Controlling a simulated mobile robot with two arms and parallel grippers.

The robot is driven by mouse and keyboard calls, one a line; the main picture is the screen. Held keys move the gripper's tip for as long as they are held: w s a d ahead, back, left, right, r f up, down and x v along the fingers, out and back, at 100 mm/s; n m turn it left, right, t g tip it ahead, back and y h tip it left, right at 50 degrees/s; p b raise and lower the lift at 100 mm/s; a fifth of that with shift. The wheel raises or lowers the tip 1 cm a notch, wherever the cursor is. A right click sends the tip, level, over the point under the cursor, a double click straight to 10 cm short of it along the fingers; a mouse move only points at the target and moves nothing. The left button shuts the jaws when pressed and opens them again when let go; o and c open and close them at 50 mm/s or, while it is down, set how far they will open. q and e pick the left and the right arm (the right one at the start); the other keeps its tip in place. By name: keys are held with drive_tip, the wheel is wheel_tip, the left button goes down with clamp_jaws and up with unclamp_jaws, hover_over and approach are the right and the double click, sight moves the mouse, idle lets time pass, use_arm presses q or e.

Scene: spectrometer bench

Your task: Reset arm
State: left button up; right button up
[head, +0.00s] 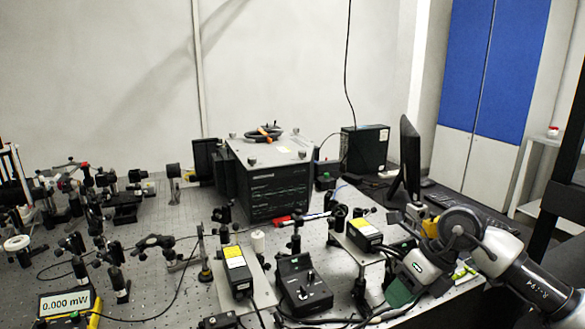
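My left gripper is not in view.
A black spectrometer box (268,188) stands at the back centre. A monitor (407,160) and a black computer case (366,148) are behind my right arm. Crowded optical mounts (115,280), a black controller (303,287) and a yellow power meter (68,304) fill the front and left.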

drive_tip(key=s+a+r+m+t+y, duration=0.2)
drive_tip(key=s+a+m+t+y, duration=0.1)
drive_tip(key=a+y, duration=0.45)
drive_tip(key=s+a+r+m+t+y, duration=0.2)
drive_tip(key=a+r+m+y, duration=0.15)
drive_tip(key=a+y, duration=0.4)
drive_tip(key=d+f+m+t+h, duration=0.5)
drive_tip(key=m+t+h, duration=0.3)
drive_tip(key=m, duration=0.5)
drive_tip(key=d+f+m+t+h, duration=0.5)
drive_tip(key=m+h, duration=0.4)
drive_tip(key=m, duration=0.4)
drive_tip(key=s+d+f+m+g+h, duration=0.4)
drive_tip(key=s+f+m+g, duration=0.1)
drive_tip(key=f, duration=0.3)
drive_tip(key=s+d+f+m+g, duration=0.1)
drive_tip(key=s+f+m+g, duration=0.1)
drive_tip(key=s+f+g, duration=0.5)
drive_tip(key=s+d+f+m+g, duration=0.1)
drive_tip(key=s+f+g, duration=0.2)
drive_tip(key=s, duration=0.8)
wheel_tip(320, 180, down, 27)
drive_tip(key=s+g, duration=0.1)
drive_tip(key=s+d+f+g, duration=0.1)
drive_tip(key=s+d+f, duration=0.1)
drive_tip(key=s+f, duration=1.3)
drive_tip(key=shift+s+d+g, duration=0.3)
drive_tip(key=shift+s, duration=0.15)
